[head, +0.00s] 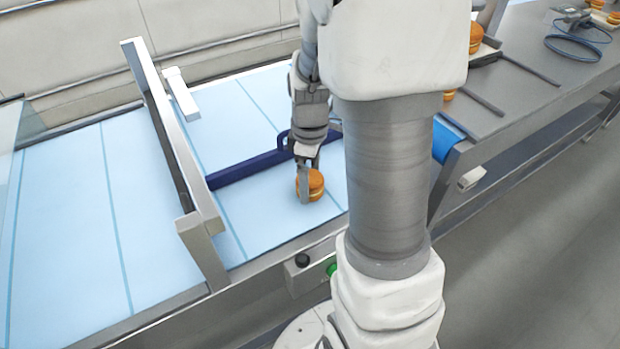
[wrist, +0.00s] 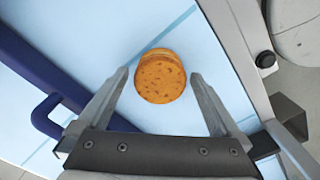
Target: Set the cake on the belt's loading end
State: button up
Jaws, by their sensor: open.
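The cake (head: 315,184) is a round, orange-brown, layered piece that appears to rest on the light blue belt (head: 270,214), near its front edge. In the wrist view the cake (wrist: 160,78) shows its speckled top. My gripper (head: 306,192) points down at the cake in the head view, with one finger in front of it. In the wrist view my gripper (wrist: 161,75) is open, with a finger on each side of the cake and visible gaps between. The belt (wrist: 105,40) shows around it.
A dark blue bar (head: 245,169) with a handle lies across the belt behind the cake. A metal frame (head: 170,135) spans the belt to the left. A grey steel table (head: 545,75) at right holds more cakes, rails and a blue cable (head: 577,43). Bare belt extends left.

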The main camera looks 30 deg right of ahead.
notch_tip(320, 180, up, 11)
jog(key=p, duration=0.2)
jog(key=s+a+r+m+t+p, duration=0.1)
jog(key=s+a+r+m+t, duration=0.4)
jog(key=s+a+r+m, duration=0.4)
jog(key=s+a+r, duration=0.1)
jog(key=s, duration=0.2)
jog(key=shift+s+a+r+t, duration=0.2)
jog(key=shift+a+r+t, duration=0.1)
jog(key=shift+r, duration=0.1)
dwell(0.7)
